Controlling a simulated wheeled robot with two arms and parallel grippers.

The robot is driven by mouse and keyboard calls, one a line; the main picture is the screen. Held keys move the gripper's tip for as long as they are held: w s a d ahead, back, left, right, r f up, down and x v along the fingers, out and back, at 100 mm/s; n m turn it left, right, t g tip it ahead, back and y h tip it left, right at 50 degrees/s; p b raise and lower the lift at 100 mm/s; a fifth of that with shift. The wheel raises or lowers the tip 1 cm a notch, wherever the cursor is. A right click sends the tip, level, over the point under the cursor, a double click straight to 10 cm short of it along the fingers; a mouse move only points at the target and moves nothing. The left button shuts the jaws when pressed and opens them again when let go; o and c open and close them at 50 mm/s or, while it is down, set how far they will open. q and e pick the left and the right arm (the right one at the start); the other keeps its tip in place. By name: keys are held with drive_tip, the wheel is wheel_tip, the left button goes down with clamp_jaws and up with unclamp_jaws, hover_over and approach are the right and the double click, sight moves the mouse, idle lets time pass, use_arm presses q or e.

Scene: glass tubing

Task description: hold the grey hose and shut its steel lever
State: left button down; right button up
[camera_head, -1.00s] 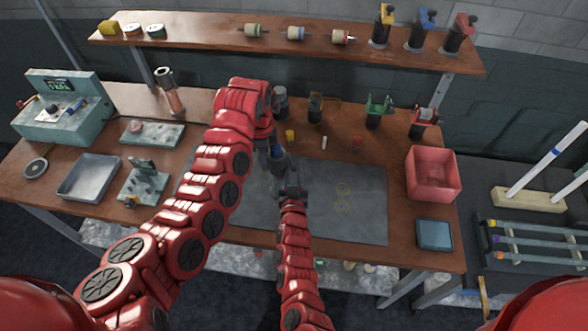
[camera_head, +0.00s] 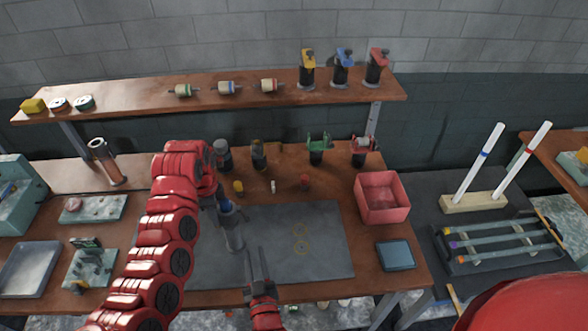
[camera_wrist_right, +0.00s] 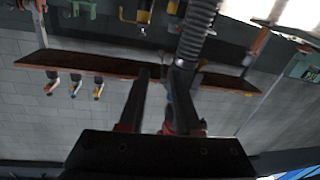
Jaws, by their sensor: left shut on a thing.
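My right gripper (camera_head: 258,264) is open and empty, just right of and in front of the hose, fingers pointing away from me. In the right wrist view the ribbed hose (camera_wrist_right: 199,32) runs down close to the right finger of my right gripper (camera_wrist_right: 156,88); whether they touch I cannot tell. I cannot make out the steel lever clearly.
A pink bin (camera_head: 382,211) and a blue tray (camera_head: 395,255) stand to the right. Several small parts and clamps line the bench's back, below a wooden shelf (camera_head: 140,108).

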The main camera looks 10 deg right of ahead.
drive_tip(key=d+r+m+g+y, duration=0.2)
drive_tip(key=d+r+m+g, duration=0.15)
drive_tip(key=r+m, duration=0.4)
drive_tip(key=w+f+n, duration=0.1)
drive_tip(key=w+n, duration=0.1)
drive_tip(key=w, duration=0.6)
drive_tip(key=s+a+f+n+g+h, duration=0.15)
drive_tip(key=a+f+n, duration=0.25)
drive_tip(key=f+n, duration=0.45)
drive_tip(key=w+d+r+n+t+h, duration=0.1)
drive_tip(key=w+r+n+t+h, duration=0.2)
drive_tip(key=r, duration=0.5)
wheel_tip(320, 180, up, 5)
drive_tip(key=a+n, duration=0.1)
drive_tip(key=a, duration=0.1)
drive_tip(key=a+v, duration=0.1)
drive_tip(key=v, duration=0.8)
drive_tip(key=w+d+r+m+g+h, duration=0.1)
drive_tip(key=w+d+m+g+h, duration=0.1)
drive_tip(key=w+d+m+g, duration=0.3)
drive_tip(key=w+d+r+m+g+h, duration=0.2)
drive_tip(key=w+d+m+g, duration=0.4)
drive_tip(key=w+d+m, duration=0.3)
drive_tip(key=d+m+h, duration=0.1)
drive_tip(key=d+m, duration=0.3)
drive_tip(key=shift+d+r+m, duration=0.2)
drive_tip(key=shift+m, duration=0.2)
